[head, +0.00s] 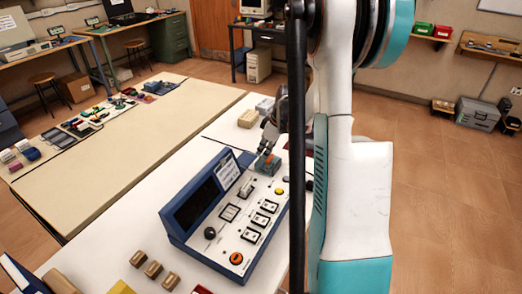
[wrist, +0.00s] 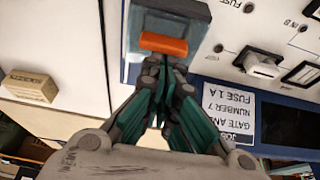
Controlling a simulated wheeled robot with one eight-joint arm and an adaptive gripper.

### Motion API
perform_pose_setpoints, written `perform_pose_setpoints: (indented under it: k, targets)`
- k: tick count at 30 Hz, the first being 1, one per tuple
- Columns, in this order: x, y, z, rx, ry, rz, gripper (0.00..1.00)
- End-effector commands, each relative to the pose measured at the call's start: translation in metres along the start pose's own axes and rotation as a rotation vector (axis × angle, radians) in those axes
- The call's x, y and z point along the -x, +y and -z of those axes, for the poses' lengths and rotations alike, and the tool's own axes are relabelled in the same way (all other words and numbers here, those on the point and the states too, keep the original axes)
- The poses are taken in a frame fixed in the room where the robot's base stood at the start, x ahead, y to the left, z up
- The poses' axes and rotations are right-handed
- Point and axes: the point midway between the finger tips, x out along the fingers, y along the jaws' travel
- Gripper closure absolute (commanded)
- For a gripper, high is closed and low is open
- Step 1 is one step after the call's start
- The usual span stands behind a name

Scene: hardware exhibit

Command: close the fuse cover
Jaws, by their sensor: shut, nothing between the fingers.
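The fuse cover (wrist: 188,18) is a grey-blue piece with an orange bar (wrist: 163,44) along its edge, at the top middle of the wrist view. It also shows as a small teal-grey block (head: 266,164) at the far corner of the blue console (head: 175,228) in the head view. I cannot tell how far the cover is open. My gripper (wrist: 163,62) is shut and empty, its fingertips right at the orange bar, touching or very close. In the head view my gripper (head: 269,148) is partly hidden by my arm.
The console has a dark screen, knobs, a yellow button (head: 279,191) and switches. An upside-down label (wrist: 228,112) sits beside the fuse area. Wooden blocks (head: 153,270) lie in front, and a light box (head: 248,118) behind. The cream table (head: 130,160) at left has bare space.

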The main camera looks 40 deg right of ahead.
Motion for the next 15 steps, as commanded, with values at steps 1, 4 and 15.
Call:
perform_pose_setpoints:
  k: [1,4,15]
  targets:
    - [0.000,0.000,-0.004,-0.002,-0.008,0.001,1.00]
    - [0.001,0.000,-0.004,-0.002,-0.009,0.001,1.00]
    - [0.053,0.000,-0.002,-0.002,-0.006,-0.001,1.00]
